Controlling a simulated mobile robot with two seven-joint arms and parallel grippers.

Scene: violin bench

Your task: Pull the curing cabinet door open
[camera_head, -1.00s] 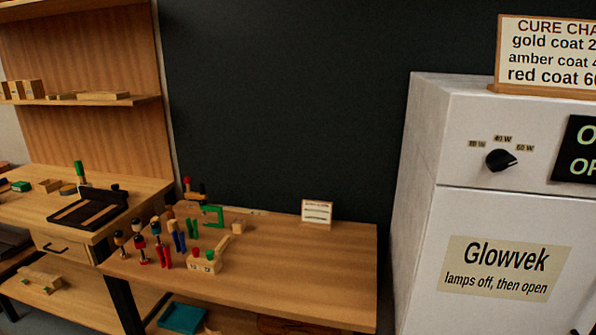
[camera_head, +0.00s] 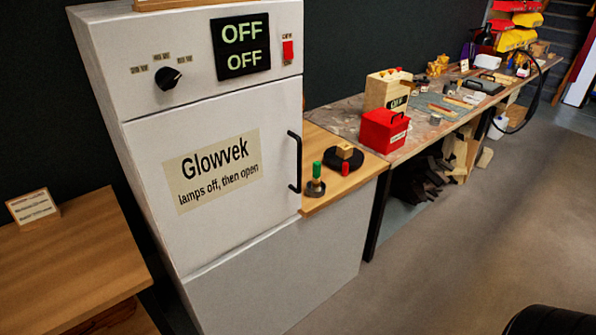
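The white curing cabinet (camera_head: 240,268) stands left of centre in the head view. Its door (camera_head: 225,215) is shut and bears a label (camera_head: 212,170) reading "Glowvek lamps off, then open". A black vertical bar handle (camera_head: 297,162) is on the door's right edge. Above the door are a black knob (camera_head: 168,78), a display (camera_head: 241,46) reading OFF twice, and a red switch (camera_head: 288,50). Neither gripper is in view.
A low wooden bench (camera_head: 70,265) with a small sign (camera_head: 33,207) stands at left. Right of the cabinet, a wooden top (camera_head: 318,193) holds small items. A long workbench (camera_head: 408,140) with a red box (camera_head: 384,130) runs back right.

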